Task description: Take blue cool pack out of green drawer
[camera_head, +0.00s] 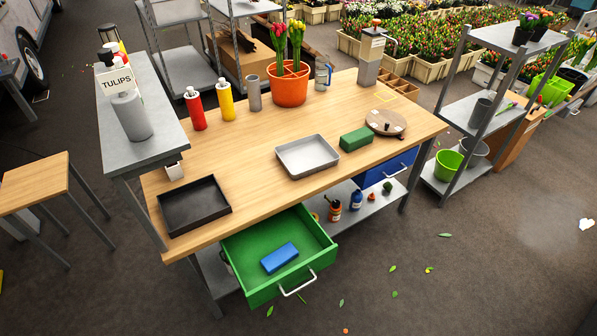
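The green drawer (318,238) is pulled open below the front edge of the wooden table, with a pale handle (298,284) on its front. The blue cool pack (279,257) lies flat on the drawer floor, near the front and apart from the side walls. Nothing covers it. Neither of my grippers shows in the head view.
The wooden table (246,157) carries a black tray (195,205), a grey tray (307,155), a green block (355,139) and an orange tulip pot (288,86). A closed blue drawer (388,167) is to the right. The floor before the green drawer is mostly clear.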

